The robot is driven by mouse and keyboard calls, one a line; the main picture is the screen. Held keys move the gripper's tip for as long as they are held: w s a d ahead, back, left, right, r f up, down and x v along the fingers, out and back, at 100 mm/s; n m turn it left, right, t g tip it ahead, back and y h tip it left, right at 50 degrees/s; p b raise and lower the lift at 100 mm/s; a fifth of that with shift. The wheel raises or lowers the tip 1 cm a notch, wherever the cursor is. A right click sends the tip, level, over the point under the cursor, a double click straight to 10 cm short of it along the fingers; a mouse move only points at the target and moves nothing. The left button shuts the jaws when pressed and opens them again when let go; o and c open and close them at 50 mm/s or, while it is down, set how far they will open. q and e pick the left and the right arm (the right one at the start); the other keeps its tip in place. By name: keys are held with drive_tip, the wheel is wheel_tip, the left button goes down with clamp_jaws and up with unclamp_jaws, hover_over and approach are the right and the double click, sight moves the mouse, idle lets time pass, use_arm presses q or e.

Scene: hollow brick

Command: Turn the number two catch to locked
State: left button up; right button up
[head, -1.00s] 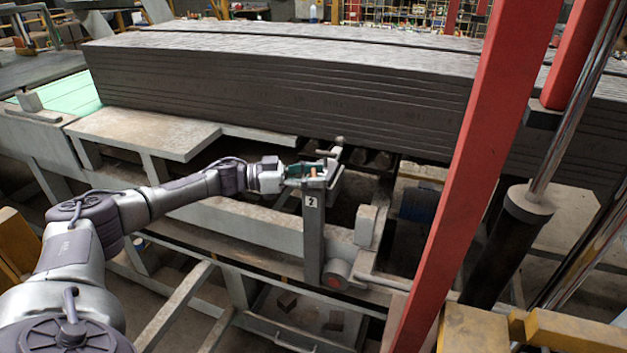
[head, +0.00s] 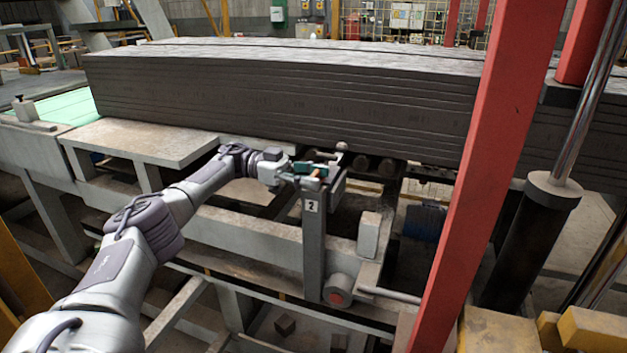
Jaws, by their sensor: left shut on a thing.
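The number two catch stands in the middle of the head view as a grey upright post (head: 314,245) with a white plate marked 2 (head: 312,206). A small orange part shows at its top. My left gripper (head: 316,174) is at the top of the post, shut on the catch there. Its fingers and wrist partly hide that top part, so I cannot tell exactly how the catch is turned. My right gripper is not in view.
A long dark stack of slabs (head: 280,98) lies behind the catch. A red post (head: 485,150) and a black cylinder (head: 528,245) stand to the right. A grey plate (head: 145,140) is at left. A round roller end (head: 338,292) sits at the post's foot.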

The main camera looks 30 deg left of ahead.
sight(315, 173)
use_arm(q)
drive_tip(key=shift+r, duration=0.2)
drive_tip(key=o, duration=1.2)
drive_tip(key=shift+d+f, duration=0.1)
wheel_tip(315, 173, up, 10)
drive_tip(key=shift+r, duration=0.1)
